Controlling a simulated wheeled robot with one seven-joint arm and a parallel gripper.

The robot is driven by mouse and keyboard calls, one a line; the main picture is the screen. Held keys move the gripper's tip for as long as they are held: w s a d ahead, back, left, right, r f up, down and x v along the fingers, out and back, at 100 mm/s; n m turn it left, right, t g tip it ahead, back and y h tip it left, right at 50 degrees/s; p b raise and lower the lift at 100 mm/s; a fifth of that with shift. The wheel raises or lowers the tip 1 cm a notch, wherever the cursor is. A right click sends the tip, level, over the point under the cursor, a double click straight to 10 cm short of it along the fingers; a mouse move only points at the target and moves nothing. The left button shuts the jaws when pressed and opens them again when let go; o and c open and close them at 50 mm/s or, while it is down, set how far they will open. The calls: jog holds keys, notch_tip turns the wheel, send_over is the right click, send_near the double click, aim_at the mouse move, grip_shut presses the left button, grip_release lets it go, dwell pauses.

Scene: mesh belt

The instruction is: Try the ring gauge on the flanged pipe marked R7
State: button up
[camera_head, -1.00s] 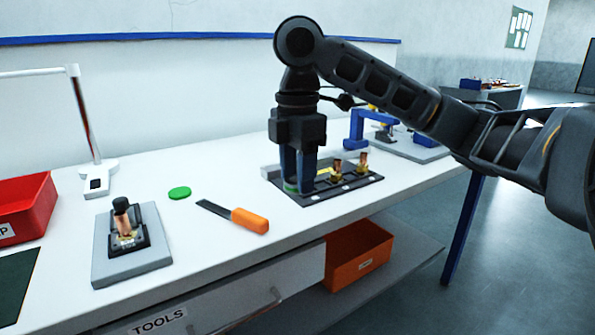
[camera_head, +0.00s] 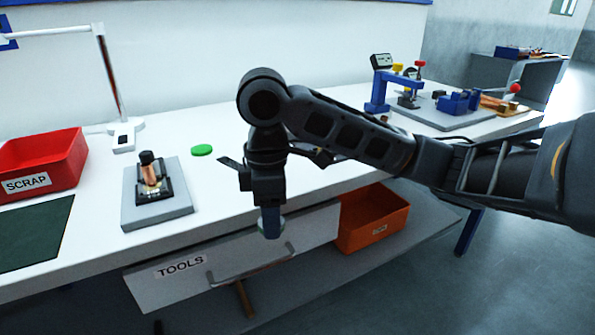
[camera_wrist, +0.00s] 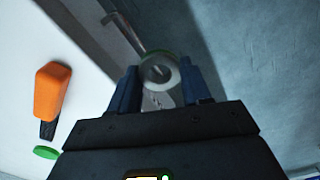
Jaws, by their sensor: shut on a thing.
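My gripper (camera_head: 271,228) points down in front of the bench's front edge, above the drawer. In the wrist view its blue fingers (camera_wrist: 154,92) are shut on a round grey ring with a green edge, the ring gauge (camera_wrist: 158,70). In the head view the fingers and arm mostly hide the ring. A copper pipe with a black top (camera_head: 150,173) stands upright in a black holder on a grey plate, left of my gripper. I cannot read its marking. The black tray with brass-based pipes is hidden behind my arm, so I cannot tell where R7 is.
An orange-handled scraper (camera_wrist: 52,90) lies near my gripper. An orange bin (camera_head: 372,217) sits below. A blue fixture (camera_head: 378,90) stands at the right.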

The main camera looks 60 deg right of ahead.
jog(key=w+a+f+m, duration=0.3)
jog(key=w+a+f, duration=0.2)
jog(key=a+f, duration=0.4)
jog(key=w+a+f+m, duration=0.4)
jog(key=a+f, duration=0.4)
jog(key=f, duration=0.4)
jog(key=shift+w+a, duration=0.35)
jog(key=shift+a, duration=0.05)
